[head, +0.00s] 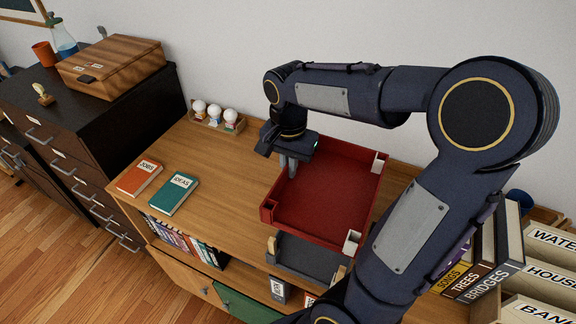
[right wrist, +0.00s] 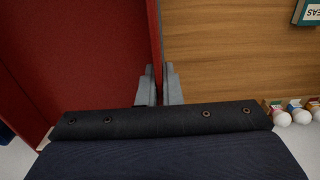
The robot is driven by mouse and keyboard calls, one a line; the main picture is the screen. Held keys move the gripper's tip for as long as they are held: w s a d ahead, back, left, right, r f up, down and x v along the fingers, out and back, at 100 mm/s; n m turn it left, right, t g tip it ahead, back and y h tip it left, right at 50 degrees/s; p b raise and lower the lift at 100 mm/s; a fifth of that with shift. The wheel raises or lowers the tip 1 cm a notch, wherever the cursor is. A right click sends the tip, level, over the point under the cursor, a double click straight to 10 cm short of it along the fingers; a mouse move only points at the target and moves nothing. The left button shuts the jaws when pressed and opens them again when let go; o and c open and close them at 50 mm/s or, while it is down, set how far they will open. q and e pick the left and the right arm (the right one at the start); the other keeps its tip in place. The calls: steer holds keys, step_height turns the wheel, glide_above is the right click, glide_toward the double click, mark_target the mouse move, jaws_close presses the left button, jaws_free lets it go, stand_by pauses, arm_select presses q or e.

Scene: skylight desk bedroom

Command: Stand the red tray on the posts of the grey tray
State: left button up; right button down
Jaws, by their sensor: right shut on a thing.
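The red tray (head: 322,192) is a shallow open box with pale posts at its right corners. It is above the shelf top and covers most of the grey tray (head: 306,259). Only the grey tray's near part shows, with a pale post at each near corner; its far posts are hidden. I cannot tell whether the red tray touches the posts. My right gripper (head: 288,167) is shut on the left wall of the red tray; the right wrist view shows both fingers (right wrist: 160,86) astride that wall of the red tray (right wrist: 85,55). My left gripper is not in view.
An orange book (head: 139,178) and a teal book (head: 174,195) lie on the wooden top, left of the trays. A small rack of white-topped figures (head: 215,117) stands at the back. Upright binders (head: 488,262) stand at right. Bare wood lies between books and trays.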

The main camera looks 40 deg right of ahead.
stand_by(0.4)
steer(key=shift+f+b, duration=3.3)
steer(key=shift+f, duration=1)
steer(key=c, duration=1.5)
jaws_free()
step_height(320, 180, up, 8)
steer(key=shift+f, duration=0.1)
